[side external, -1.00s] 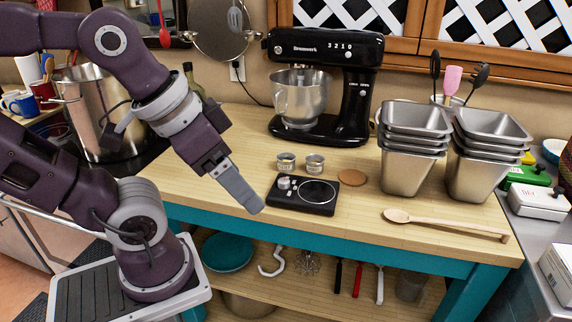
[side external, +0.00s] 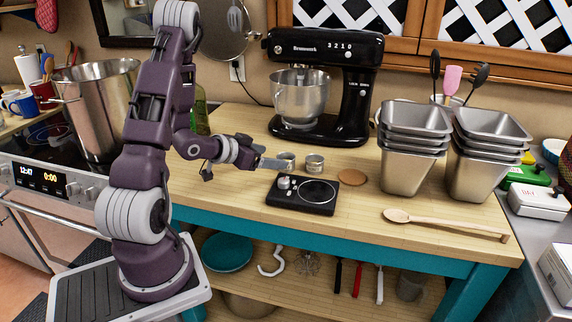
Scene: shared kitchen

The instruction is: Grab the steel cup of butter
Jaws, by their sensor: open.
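Two small steel cups stand on the wooden counter behind the black scale. The left cup (side external: 288,157) is partly hidden behind my gripper. The right cup (side external: 315,164) is in full view and carries a label too small to read, so I cannot tell which cup holds butter. My gripper (side external: 284,163) is level and points right, with its fingertips in front of or at the left cup. Whether they touch it or go around it cannot be told from this angle. The gripper is open.
The black stand mixer (side external: 323,85) stands behind. Stacked steel pans (side external: 411,170) and a wooden spoon (side external: 445,223) are to the right.

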